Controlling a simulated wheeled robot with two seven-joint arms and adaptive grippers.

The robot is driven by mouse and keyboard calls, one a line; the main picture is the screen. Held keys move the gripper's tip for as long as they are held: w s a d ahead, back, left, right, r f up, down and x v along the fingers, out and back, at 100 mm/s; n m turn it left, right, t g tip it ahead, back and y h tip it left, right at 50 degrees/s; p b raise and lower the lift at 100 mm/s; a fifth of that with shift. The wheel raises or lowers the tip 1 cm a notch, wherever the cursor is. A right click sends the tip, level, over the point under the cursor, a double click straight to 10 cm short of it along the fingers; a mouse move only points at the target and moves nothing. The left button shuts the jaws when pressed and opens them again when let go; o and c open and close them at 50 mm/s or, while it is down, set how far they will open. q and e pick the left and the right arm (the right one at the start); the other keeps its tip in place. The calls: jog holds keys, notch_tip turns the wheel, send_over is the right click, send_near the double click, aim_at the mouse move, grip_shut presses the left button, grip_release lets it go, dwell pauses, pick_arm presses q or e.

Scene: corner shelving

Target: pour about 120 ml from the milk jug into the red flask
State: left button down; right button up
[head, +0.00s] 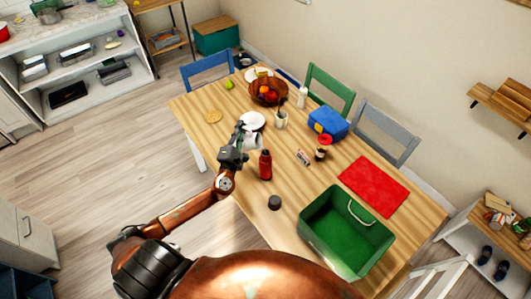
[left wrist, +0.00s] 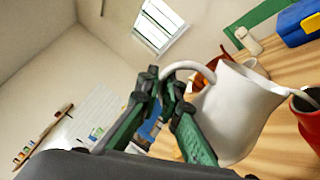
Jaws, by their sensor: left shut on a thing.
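The white milk jug (head: 254,142) is beside my left gripper (head: 238,148) over the table's near left side; the gripper hides part of it. In the left wrist view the jug (left wrist: 238,110) is large, and the gripper's green-black fingers (left wrist: 168,108) are shut on its curved handle (left wrist: 186,68). The red flask (head: 265,166) stands upright on the table, just right of and nearer than the jug. Its open rim and side (left wrist: 308,120) show at the right edge of the left wrist view. No milk stream shows. My right gripper is not in view.
A dark round cap (head: 274,202) lies nearer than the flask. A white plate (head: 253,120), a cup (head: 281,121), a fruit bowl (head: 268,91) and a blue box (head: 327,124) are farther back. A green crate (head: 345,235) and red mat (head: 374,186) fill the right side.

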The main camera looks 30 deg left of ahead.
pick_arm(q)
jog(key=shift+w+d+r, duration=0.1)
jog(key=shift+d+r, duration=0.1)
jog(key=shift+r, duration=0.1)
dwell(0.7)
jog(key=shift+w+d+f+m+p, duration=0.15)
jog(key=shift+d+m+p, duration=0.45)
jog(key=shift+m+p, duration=0.35)
dwell(1.4)
jog(key=a+f+n+b, duration=0.1)
jog(key=a+n+b, duration=0.1)
jog(key=s+a+f+n+b, duration=0.1)
jog(key=f+n+b, duration=0.1)
jog(key=shift+s+a+f+n+y+b, duration=0.1)
jog(key=shift+a+n+y+b, duration=0.15)
jog(key=shift+a+y+b, duration=0.1)
jog(key=shift+a+n, duration=0.3)
jog(key=shift+n, duration=0.3)
jog(key=shift+s+a+f+n+g+b, duration=0.1)
jog(key=shift+a+f+n+g+b, duration=0.1)
jog(key=shift+f+n+b, duration=0.15)
jog(key=shift+s+a+f+n+g+b, duration=0.1)
jog(key=shift+f+n+g+b, duration=0.1)
jog(key=shift+f+n+b, duration=0.15)
jog(key=shift+r, duration=0.1)
dwell(0.3)
